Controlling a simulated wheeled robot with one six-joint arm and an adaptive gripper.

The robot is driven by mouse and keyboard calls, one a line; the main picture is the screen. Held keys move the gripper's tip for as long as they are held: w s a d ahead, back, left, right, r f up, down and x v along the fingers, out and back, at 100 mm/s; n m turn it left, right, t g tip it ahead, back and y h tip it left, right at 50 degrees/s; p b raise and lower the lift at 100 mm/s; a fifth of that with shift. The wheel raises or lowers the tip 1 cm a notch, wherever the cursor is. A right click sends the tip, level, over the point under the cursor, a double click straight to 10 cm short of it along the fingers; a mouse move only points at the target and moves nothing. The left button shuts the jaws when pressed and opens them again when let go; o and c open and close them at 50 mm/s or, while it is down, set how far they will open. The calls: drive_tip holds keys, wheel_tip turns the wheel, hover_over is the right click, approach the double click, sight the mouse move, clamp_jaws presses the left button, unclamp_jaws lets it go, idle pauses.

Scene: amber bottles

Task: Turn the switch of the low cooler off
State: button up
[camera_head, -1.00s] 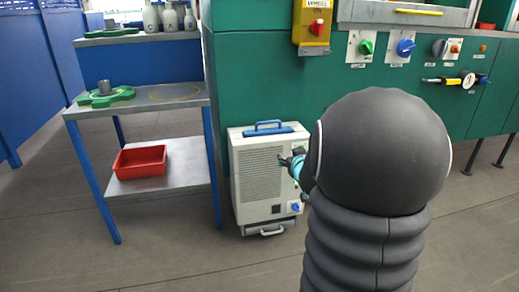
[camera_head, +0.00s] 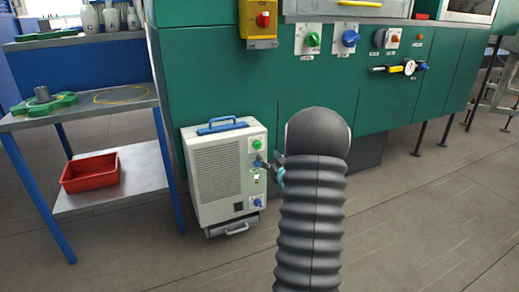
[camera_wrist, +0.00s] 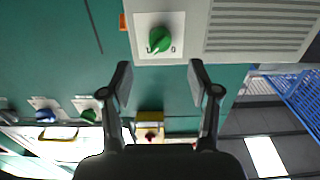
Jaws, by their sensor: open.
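The low cooler (camera_head: 217,172) is a pale box with a grille and a blue top handle, standing on the floor against the green cabinet. A green knob (camera_head: 256,144) sits at its upper right, and a blue knob (camera_head: 257,202) sits low on its front. My gripper (camera_head: 264,164) is in front of the cooler's right side, just below the green knob. In the wrist view the gripper (camera_wrist: 160,82) is open and empty. The green knob (camera_wrist: 160,39) on its white plate lies ahead between the fingers, apart from them. Marks flank the knob; its exact setting is hard to tell.
A metal table with blue legs (camera_head: 167,160) and a red tray (camera_head: 91,173) on its shelf stand left of the cooler. The green cabinet (camera_head: 215,80) has a yellow switch box (camera_head: 260,22) and several knobs above. Floor in front is clear.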

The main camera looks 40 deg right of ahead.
sight(258, 146)
drive_tip(key=x, duration=0.8)
drive_tip(key=shift+w, duration=0.1)
drive_tip(key=c, duration=1.2)
